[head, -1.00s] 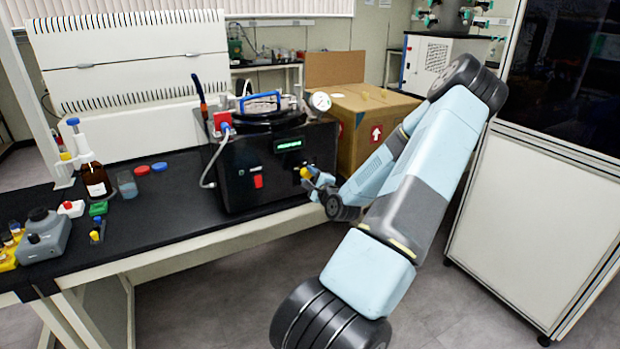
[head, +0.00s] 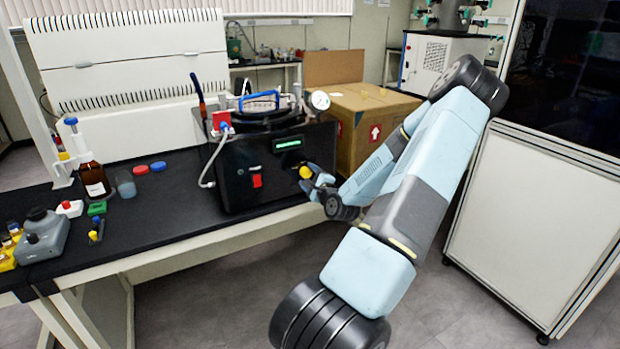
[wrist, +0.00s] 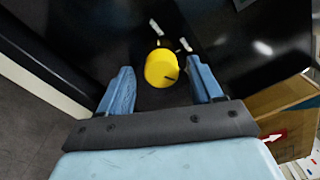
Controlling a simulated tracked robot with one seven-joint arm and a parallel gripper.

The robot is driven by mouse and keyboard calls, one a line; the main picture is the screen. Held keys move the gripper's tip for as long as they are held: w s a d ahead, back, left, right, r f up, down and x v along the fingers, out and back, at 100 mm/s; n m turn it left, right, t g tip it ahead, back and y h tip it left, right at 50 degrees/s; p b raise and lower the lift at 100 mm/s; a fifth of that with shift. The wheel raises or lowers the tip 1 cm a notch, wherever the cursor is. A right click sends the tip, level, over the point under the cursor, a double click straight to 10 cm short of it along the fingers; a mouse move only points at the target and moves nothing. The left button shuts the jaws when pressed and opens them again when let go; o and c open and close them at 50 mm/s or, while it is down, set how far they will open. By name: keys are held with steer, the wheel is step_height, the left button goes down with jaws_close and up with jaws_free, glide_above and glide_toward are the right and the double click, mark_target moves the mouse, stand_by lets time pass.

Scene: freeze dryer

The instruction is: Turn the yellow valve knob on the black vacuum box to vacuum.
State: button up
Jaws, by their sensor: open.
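The black vacuum box (head: 225,172) stands on the bench with a green display, a red switch and a round gauge on top. Its yellow valve knob (head: 305,172) is at the right of the front face. In the wrist view the yellow knob (wrist: 161,68) shows a dark mark on its lower right, and white label marks lie on the panel beyond it. My gripper (head: 318,178) is at the front of the knob. In the wrist view my gripper (wrist: 166,82) is open, with one blue finger on each side of the knob and gaps between.
A cardboard box (head: 358,120) stands right of the vacuum box, close to my arm. A brown bottle (head: 94,180), a beaker (head: 126,184) and small coloured items are on the left of the bench. The bench's front edge runs below my gripper.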

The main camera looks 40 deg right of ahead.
steer(key=v, duration=1.3)
steer(key=shift+s, duration=0.4)
steer(key=shift+f, duration=0.1)
steer(key=w+a+n+g+y, duration=0.3)
steer(key=w+a+n+g, duration=0.3)
steer(key=n, duration=0.3)
steer(key=s+a+r+n+g+h, duration=0.2)
steer(key=a+r+n+g, duration=0.3)
steer(key=a+r+n, duration=0.75)
steer(key=s+a+r+n+y, duration=0.3)
steer(key=s+a+r+n, duration=0.1)
steer(key=s+a+r, duration=1)
steer(key=s+a, duration=0.2)
steer(key=a, duration=0.1)
steer(key=shift+a+r+n+g, duration=0.35)
steer(key=shift+r+g, duration=0.05)
